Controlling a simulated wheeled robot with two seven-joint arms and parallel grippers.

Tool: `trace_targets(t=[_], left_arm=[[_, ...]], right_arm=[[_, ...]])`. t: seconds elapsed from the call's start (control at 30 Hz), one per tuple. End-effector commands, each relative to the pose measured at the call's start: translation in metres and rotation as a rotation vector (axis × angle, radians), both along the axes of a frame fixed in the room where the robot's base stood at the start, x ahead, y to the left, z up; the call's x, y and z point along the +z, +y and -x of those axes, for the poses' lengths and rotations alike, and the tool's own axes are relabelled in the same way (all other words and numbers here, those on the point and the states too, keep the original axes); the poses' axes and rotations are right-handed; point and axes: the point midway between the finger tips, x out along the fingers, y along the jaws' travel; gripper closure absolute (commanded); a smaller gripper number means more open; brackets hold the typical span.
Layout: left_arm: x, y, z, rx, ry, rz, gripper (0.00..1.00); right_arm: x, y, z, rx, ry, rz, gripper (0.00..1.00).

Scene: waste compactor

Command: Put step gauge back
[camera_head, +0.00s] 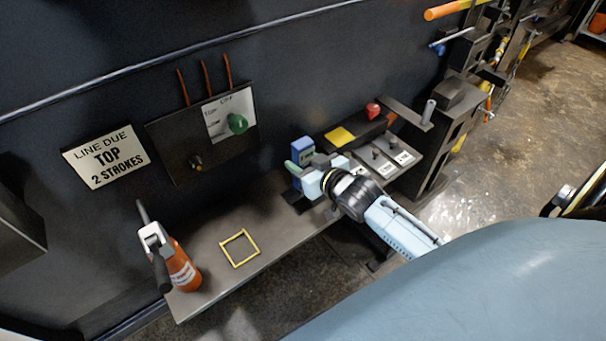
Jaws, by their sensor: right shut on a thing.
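My right gripper (309,178) reaches in from the lower right and is shut over the right end of the shelf. A small blue block with a green, rounded part (302,149) shows at its fingertips; I take this for the step gauge. The fingers hide part of it, and I cannot tell whether it touches the dark base below. A yellow square outline (239,249) lies empty on the grey shelf (205,238), left of the gripper. My left gripper is not in view.
A control panel with a red knob (373,110) is behind my right gripper. A wall panel with a green knob (237,123) is above the shelf. The shelf's middle is clear.

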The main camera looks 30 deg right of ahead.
Motion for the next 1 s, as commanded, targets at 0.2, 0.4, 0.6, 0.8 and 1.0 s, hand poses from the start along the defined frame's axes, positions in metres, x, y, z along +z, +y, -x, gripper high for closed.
trace_targets(t=[0.2,0.4,0.6,0.8,1.0], left_arm=[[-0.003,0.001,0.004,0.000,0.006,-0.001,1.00],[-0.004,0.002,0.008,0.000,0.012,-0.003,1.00],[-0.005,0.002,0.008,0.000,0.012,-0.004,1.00],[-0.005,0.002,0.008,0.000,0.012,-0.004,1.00],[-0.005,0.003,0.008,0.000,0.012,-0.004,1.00]], right_arm=[[-0.029,0.000,0.000,0.000,-0.001,0.001,0.90],[-0.037,0.001,0.000,0.001,-0.004,0.000,0.90],[-0.038,0.001,0.000,0.001,-0.003,0.000,0.90],[-0.040,0.001,0.000,0.001,-0.001,0.001,0.40],[-0.040,0.001,0.000,0.001,-0.001,0.001,0.35]])
